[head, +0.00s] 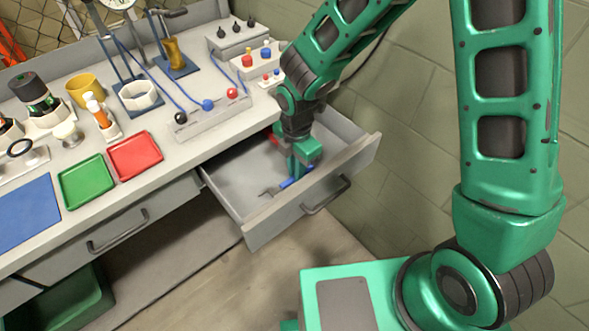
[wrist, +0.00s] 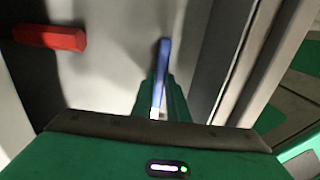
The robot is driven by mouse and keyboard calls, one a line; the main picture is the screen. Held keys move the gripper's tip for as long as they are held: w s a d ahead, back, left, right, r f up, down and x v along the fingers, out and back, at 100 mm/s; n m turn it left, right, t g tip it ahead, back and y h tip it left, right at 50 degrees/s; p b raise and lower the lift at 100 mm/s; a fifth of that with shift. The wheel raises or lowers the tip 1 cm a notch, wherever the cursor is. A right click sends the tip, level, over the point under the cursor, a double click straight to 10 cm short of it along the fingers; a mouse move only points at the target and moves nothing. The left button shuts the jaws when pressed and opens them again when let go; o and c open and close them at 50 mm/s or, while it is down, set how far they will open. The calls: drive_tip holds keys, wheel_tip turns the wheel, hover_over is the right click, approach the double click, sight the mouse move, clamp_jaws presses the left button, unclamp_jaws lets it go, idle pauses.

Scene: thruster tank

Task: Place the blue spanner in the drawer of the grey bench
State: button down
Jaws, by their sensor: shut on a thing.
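The grey bench's drawer (head: 229,183) is pulled open at the bench's right end. The blue spanner (head: 288,184) is inside the drawer's outline, near its front wall, with its grey jaw end toward the left. My gripper (head: 294,177) reaches down into the drawer and is shut on the spanner. In the wrist view the spanner's blue handle (wrist: 162,60) runs up from between my fingers (wrist: 158,108). I cannot tell whether the spanner touches the drawer floor. My fingers hide part of it.
A red object (wrist: 50,37) lies in the drawer, left of the spanner in the wrist view. The benchtop holds a green tray (head: 87,181), a red tray (head: 135,156), a blue mat (head: 27,212) and a cable block (head: 205,118). A wall stands close at right.

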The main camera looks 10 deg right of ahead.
drive_tip(key=shift+f, duration=0.1)
drive_tip(key=c, duration=1.7)
unclamp_jaws()
drive_tip(key=shift+c, duration=0.2)
wheel_tip(320, 180, up, 12)
